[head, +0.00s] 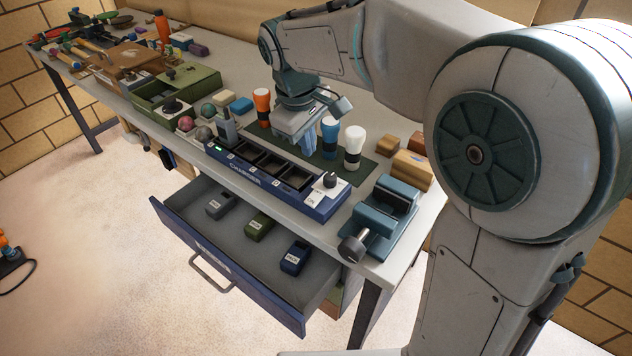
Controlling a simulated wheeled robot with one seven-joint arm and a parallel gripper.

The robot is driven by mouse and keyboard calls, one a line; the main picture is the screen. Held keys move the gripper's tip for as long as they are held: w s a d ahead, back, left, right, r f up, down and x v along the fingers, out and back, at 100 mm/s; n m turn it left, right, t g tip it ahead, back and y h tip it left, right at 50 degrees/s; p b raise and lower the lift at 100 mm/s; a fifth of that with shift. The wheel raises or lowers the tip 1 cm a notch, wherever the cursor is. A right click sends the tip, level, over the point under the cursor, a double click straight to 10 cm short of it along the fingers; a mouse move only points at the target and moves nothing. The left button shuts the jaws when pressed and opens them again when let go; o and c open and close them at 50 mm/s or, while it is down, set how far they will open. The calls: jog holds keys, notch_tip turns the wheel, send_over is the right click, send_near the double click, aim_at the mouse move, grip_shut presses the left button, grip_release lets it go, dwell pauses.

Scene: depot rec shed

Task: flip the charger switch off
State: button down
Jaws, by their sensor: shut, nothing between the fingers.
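The charger (283,195) is a long blue unit with a row of dark bays at the bench's front edge. A grey handheld device (226,128) stands in its left bay; the other bays look empty. A dark knob-like switch (330,181) sits on a pale plate at the charger's right end. Its exact setting is too small to tell. A small green light shows near the left bay. My gripper (299,141) is shut and empty, pointing down above and behind the charger's right half, to the left of the switch and apart from it. Its fingertips are partly unclear.
Orange (262,106), blue (329,137) and white (353,147) torches stand on a green mat close around my gripper. A teal vise (381,216) is right of the charger. An open drawer (231,271) holding several packs juts out below.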

aim_at(317, 193)
jog(key=f, duration=0.4)
jog(key=w+d+f, duration=0.1)
jog(key=f, duration=0.4)
jog(key=w+f+p, duration=0.1)
jog(key=f, duration=0.3)
jog(key=shift+d+f, duration=0.3)
jog(key=shift+f, duration=0.1)
